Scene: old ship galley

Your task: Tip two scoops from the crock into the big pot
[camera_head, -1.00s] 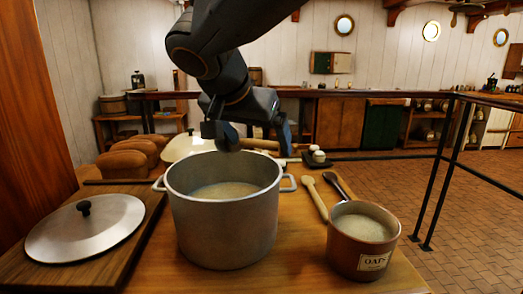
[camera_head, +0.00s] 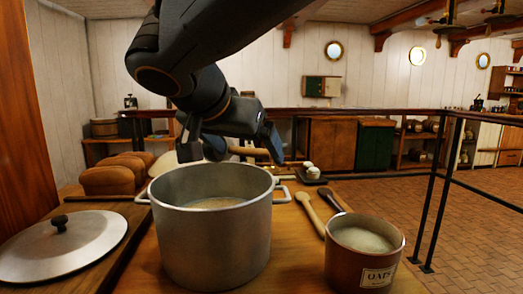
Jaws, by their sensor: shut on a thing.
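The big pot (camera_head: 213,240) is grey metal with two side handles and stands open on the wooden counter. A pale content (camera_head: 214,202) shows inside it. The brown crock (camera_head: 358,267), labelled OATS, stands right of the pot, filled with pale oats (camera_head: 362,239). My gripper (camera_head: 238,150) is above and behind the pot's far rim. It is shut on a pale wooden handle (camera_head: 250,151), which seems to be the scoop's. The scoop's bowl cannot be made out.
A metal lid (camera_head: 62,246) with a dark knob lies on a board at left. A wooden spoon (camera_head: 310,213) and a dark-handled utensil (camera_head: 334,200) lie between pot and crock. Brown loaves (camera_head: 112,176) sit behind left. A small dark tray (camera_head: 313,180) holds white items.

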